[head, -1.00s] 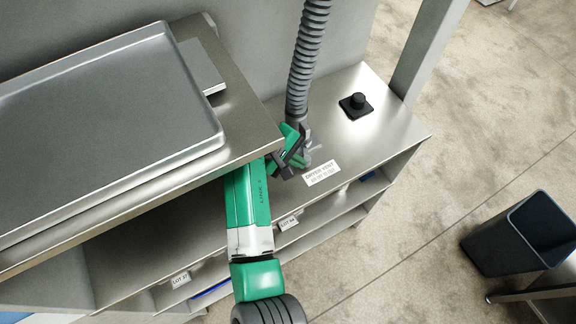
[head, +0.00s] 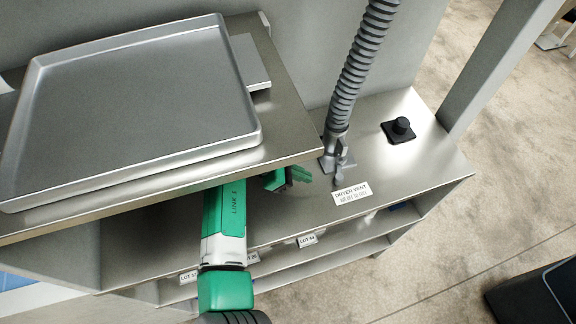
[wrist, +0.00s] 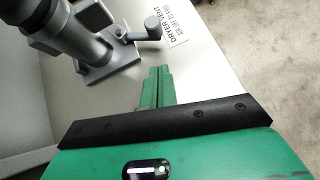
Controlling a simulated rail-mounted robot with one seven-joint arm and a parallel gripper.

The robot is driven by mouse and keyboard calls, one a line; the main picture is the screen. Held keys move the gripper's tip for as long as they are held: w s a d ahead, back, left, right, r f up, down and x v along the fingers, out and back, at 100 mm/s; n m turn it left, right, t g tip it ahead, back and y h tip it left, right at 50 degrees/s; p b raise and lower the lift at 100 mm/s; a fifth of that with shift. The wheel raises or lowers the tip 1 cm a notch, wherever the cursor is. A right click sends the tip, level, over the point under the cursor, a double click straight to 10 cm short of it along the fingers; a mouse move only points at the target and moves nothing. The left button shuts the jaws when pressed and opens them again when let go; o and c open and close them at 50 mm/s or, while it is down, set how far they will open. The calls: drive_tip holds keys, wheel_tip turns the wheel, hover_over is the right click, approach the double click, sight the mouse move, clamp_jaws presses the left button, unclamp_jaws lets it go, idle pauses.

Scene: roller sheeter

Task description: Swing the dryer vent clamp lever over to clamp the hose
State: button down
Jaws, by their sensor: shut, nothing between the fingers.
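The grey ribbed hose (head: 362,70) comes down to the dryer vent clamp (head: 333,150) on the metal counter. In the wrist view the clamp's grey base (wrist: 108,68) stands at upper left, with the dark hose end (wrist: 45,22) beside it. The clamp lever (wrist: 138,35) is a short arm ending in a round knob, pointing right towards the label. Whether it grips the hose cannot be told. My green gripper (head: 303,174) is left of the clamp, apart from it. In the wrist view its fingers (wrist: 158,72) are together and empty, just below the lever knob.
A DRYER VENT label (head: 352,193) lies on the counter in front of the clamp. A large grey tray (head: 130,100) rests on the raised shelf (head: 275,135) above my arm. A metal post (head: 500,65) rises at the right.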

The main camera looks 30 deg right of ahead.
drive_tip(key=d, duration=0.1)
drive_tip(key=s+d, duration=0.1)
drive_tip(key=d, duration=0.1)
drive_tip(key=s+d+f, duration=0.1)
drive_tip(key=shift+s+d+p, duration=0.15)
drive_tip(key=shift+d+p, duration=0.15)
drive_tip(key=shift+r+p, duration=0.15)
drive_tip(key=shift+p, duration=0.15)
